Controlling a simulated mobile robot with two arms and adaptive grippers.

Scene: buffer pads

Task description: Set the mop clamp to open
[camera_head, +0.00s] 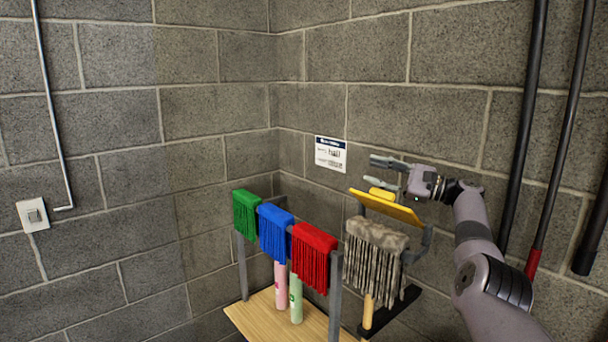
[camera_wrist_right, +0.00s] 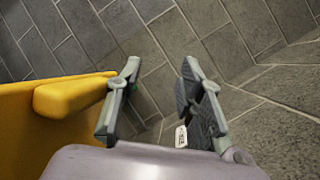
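The mop clamp is a yellow plate (camera_head: 386,208) with a small raised yellow tab (camera_head: 381,193). It sits tilted above a dirty grey-white mop head (camera_head: 374,240), with a visible gap between plate and mop at the right side. My right gripper (camera_head: 377,172) is open and empty, just above the tab. In the right wrist view the tab (camera_wrist_right: 72,94) and plate (camera_wrist_right: 25,120) lie left of my right gripper (camera_wrist_right: 160,85), outside its fingers; I cannot tell whether the left finger touches the tab. My left gripper is out of view.
Green (camera_head: 246,214), blue (camera_head: 276,230) and red (camera_head: 314,256) mops hang on a grey rack over a wooden shelf (camera_head: 275,318) with bottles. Dark poles (camera_head: 522,130) stand at the right. The block wall with a sign (camera_head: 330,153) is close behind.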

